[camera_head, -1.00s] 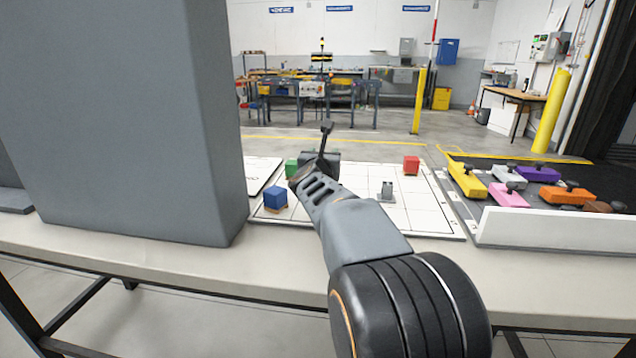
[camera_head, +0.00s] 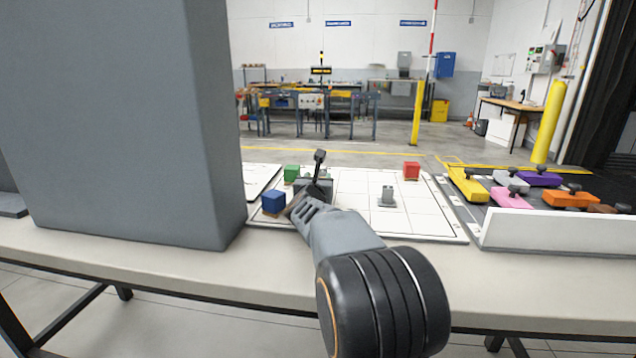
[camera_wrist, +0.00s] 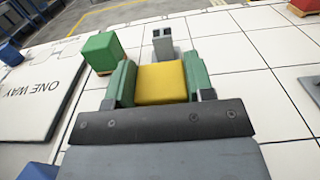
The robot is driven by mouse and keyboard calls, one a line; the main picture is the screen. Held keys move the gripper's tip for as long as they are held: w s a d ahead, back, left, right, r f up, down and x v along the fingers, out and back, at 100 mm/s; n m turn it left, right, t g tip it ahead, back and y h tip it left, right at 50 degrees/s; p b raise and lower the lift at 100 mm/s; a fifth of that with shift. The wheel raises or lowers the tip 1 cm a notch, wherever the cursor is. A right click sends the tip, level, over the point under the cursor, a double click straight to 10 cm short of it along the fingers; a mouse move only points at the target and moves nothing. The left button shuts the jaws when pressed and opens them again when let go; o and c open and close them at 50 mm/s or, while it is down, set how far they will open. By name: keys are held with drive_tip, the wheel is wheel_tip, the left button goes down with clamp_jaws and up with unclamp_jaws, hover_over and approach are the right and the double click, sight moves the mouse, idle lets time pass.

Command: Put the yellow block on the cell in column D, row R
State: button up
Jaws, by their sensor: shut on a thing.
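The yellow block (camera_wrist: 161,83) sits between the green fingers of my gripper (camera_wrist: 160,80) in the wrist view. My gripper is shut on it, over the white grid board (camera_head: 345,218). In the head view my gripper (camera_head: 314,188) is over the board's left part, between the blue block and the grey fixture, and the yellow block is hidden by my arm. I cannot tell whether the block touches the board. Column and row labels are not readable, so I cannot tell which cell is D, R.
A green block (camera_head: 291,173) and a blue block (camera_head: 273,201) stand close to my gripper on the left. A grey fixture (camera_head: 386,196) and a red block (camera_head: 411,170) stand farther right. A dark tray (camera_head: 478,212) of coloured handled blocks is at the right. Several cells are clear.

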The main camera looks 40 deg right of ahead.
drive_tip(key=shift+f, duration=0.1)
drive_tip(key=o, duration=1)
drive_tip(key=shift+r, duration=0.3)
drive_tip(key=p+v, duration=0.1)
drive_tip(key=v, duration=1.1)
drive_tip(key=shift+f, duration=0.15)
drive_tip(key=shift+s+d, duration=0.1)
drive_tip(key=shift+d, duration=0.05)
